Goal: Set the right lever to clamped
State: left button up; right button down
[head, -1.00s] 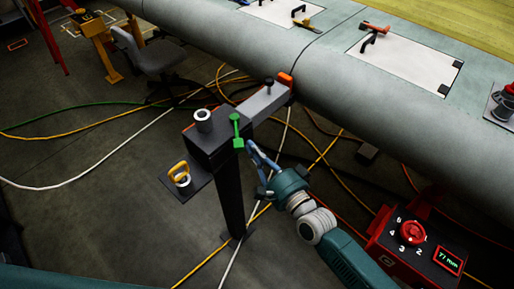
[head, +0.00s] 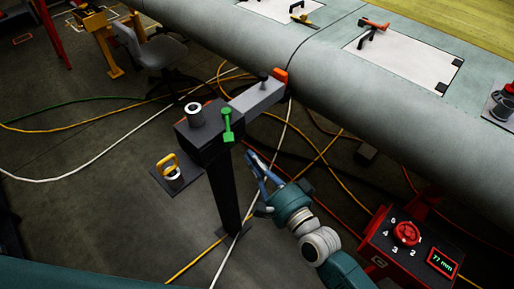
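A green lever (head: 227,125) stands upright on the side of the dark post-mounted fixture (head: 202,136), near its grey arm (head: 256,97). My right gripper (head: 254,167) is to the right of the lever and slightly lower in the picture. Its bluish fingers look parted and empty, with a gap between them and the lever. My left gripper is not in view.
The grey arm's orange end (head: 281,76) is close to the wing skin (head: 330,90). A yellow-handled piece (head: 168,164) sits on a side plate. A red control box (head: 385,245) with dial and "77 mm" display stands right. Cables cross the floor.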

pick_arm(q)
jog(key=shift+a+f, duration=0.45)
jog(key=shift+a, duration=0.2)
pick_arm(e)
jog(key=s, duration=0.4)
jog(key=shift+a, duration=0.35)
jog(key=shift+f, duration=0.1)
